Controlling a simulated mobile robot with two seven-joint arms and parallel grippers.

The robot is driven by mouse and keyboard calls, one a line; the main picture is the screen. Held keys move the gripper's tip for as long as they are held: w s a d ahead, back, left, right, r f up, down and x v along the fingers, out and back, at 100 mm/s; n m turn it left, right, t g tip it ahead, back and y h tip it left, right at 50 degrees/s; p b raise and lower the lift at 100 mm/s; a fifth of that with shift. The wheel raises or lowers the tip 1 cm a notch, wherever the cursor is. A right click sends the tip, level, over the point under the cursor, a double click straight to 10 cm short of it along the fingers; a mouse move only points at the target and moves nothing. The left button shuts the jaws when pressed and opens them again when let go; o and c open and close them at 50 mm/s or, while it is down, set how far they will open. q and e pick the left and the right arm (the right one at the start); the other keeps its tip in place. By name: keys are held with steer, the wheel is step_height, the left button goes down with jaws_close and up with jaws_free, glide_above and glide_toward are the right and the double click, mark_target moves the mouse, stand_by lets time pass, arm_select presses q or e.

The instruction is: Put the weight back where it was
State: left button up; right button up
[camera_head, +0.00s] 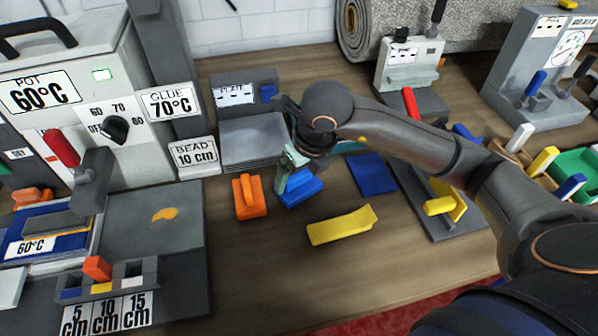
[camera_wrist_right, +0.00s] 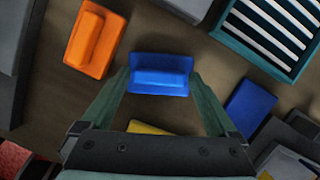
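A blue block with a raised grip (camera_head: 300,190) stands on the table, and a similar orange block (camera_head: 249,197) stands to its left. Either could be the weight. My right gripper (camera_head: 292,168) reaches down over the blue block. In the right wrist view my right gripper (camera_wrist_right: 159,80) has its fingers spread apart, with the blue block (camera_wrist_right: 160,75) between the tips. I cannot tell if they touch it. The orange block (camera_wrist_right: 94,40) lies outside the fingers. The grey plate stack (camera_head: 252,140) is behind these blocks. My left gripper is not in view.
A yellow piece (camera_head: 341,226) and a flat blue pad (camera_head: 371,174) lie near the gripper. The glue pot machine (camera_head: 75,95) stands left. A slotted holder (camera_head: 104,283) with 5, 10 and 15 cm labels is front left. The table front centre is clear.

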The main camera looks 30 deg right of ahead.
steer(key=shift+o, duration=0.2)
steer(key=shift+r, duration=0.45)
steer(key=p+v, duration=0.1)
steer(key=v, duration=1)
steer(key=shift+r, duration=0.2)
steer(key=shift+s, duration=0.15)
steer(key=shift+c, duration=0.4)
stand_by(1.0)
